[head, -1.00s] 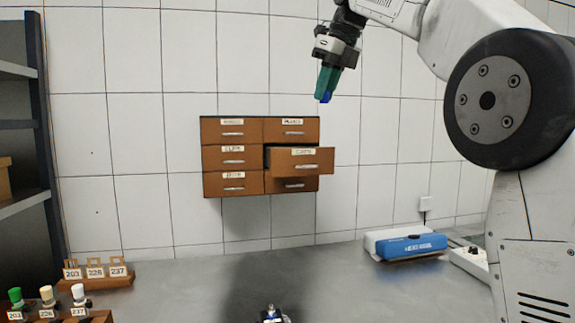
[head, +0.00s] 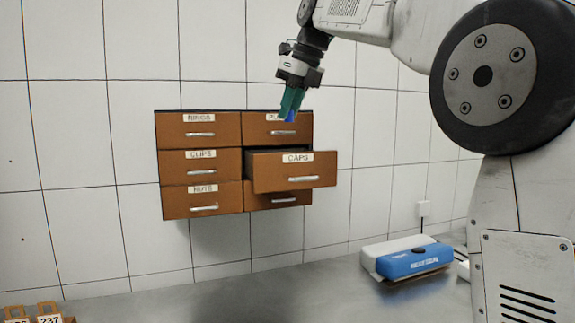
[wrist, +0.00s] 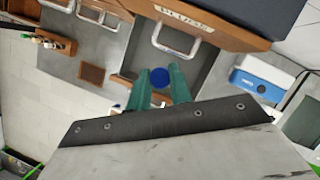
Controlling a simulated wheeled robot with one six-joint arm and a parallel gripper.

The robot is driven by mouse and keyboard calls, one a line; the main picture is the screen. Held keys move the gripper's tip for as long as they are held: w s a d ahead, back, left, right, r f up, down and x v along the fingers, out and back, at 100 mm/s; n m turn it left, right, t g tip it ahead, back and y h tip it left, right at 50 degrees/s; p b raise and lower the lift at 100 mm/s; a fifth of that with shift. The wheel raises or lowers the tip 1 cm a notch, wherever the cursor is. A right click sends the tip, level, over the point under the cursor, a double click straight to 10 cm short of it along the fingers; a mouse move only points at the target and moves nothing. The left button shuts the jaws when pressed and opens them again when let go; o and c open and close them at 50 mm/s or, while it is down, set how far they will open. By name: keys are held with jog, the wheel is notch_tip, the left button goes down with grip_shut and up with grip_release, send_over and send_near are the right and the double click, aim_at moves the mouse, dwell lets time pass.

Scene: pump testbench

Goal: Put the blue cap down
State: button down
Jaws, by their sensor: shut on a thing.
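The blue cap (head: 291,116) is held at the tips of my gripper (head: 288,113), high in front of the brown drawer cabinet (head: 200,168). In the wrist view the round blue cap (wrist: 159,78) sits between the green fingers (wrist: 158,86). The drawer labelled CAPS (head: 295,173) is pulled out, in the right column, middle row. In the head view the cap is above this drawer and overlaps the top right drawer's front. The wrist view shows a grey open drawer interior (wrist: 195,78) beyond the cap.
The other drawers look shut. A blue and white box (head: 410,260) lies on the grey bench (head: 290,300) at the right. The bench below the cabinet is clear.

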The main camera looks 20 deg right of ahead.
notch_tip(320, 180, down, 13)
jog(key=shift+r, duration=0.1)
dwell(0.3)
jog(key=shift+s+f, duration=0.1)
jog(key=shift+f, duration=0.4)
jog(key=shift+f, duration=0.1)
jog(key=c, duration=1.3)
grip_release()
jog(key=shift+f, duration=0.1)
